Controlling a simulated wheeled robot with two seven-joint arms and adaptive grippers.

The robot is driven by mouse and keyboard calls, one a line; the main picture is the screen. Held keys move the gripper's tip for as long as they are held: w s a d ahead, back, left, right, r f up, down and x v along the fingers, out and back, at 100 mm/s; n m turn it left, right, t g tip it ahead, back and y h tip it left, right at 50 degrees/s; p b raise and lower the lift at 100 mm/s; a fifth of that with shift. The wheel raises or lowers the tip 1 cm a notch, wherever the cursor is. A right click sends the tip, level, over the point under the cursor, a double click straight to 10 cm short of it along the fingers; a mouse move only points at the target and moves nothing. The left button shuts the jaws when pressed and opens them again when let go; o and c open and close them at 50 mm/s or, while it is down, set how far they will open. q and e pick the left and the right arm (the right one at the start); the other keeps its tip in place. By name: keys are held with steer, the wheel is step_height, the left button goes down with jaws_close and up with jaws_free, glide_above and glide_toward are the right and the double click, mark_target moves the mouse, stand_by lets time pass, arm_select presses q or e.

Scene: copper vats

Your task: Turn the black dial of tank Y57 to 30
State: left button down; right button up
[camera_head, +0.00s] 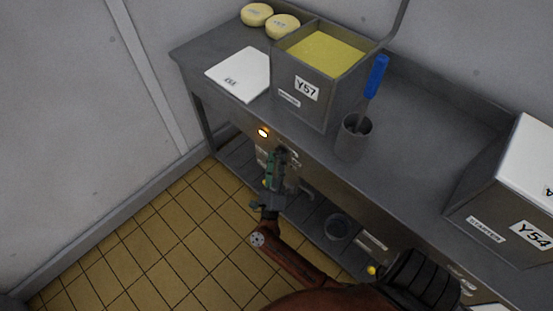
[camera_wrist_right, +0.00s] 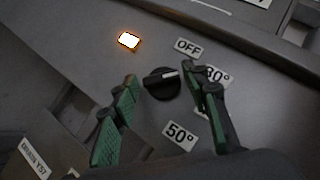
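Tank Y57 (camera_head: 308,92) is a grey open vat with yellow contents, standing on the bench. In the right wrist view its black dial (camera_wrist_right: 161,84) sits on the grey front panel, with labels OFF (camera_wrist_right: 187,47), a partly covered one that looks like 30° (camera_wrist_right: 219,76), and 50° (camera_wrist_right: 180,135). The dial's white mark points right, roughly at the partly covered label. My right gripper (camera_wrist_right: 165,88) is open, with its green-padded fingers on either side of the dial; I cannot tell whether they touch it. It also shows in the head view (camera_head: 277,160), hiding the dial. My left gripper is out of view.
A lit orange lamp (camera_head: 263,132) is beside the dial. On the bench (camera_head: 420,130) are a white board (camera_head: 239,75), yellow rounds (camera_head: 257,14), a grey cup (camera_head: 353,137) with a blue-handled tool (camera_head: 377,76), and tank Y54 (camera_head: 500,215). A bucket (camera_head: 337,227) stands on the lower shelf.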

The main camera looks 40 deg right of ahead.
steer(key=shift+o, duration=0.7)
steer(key=v, duration=1.2)
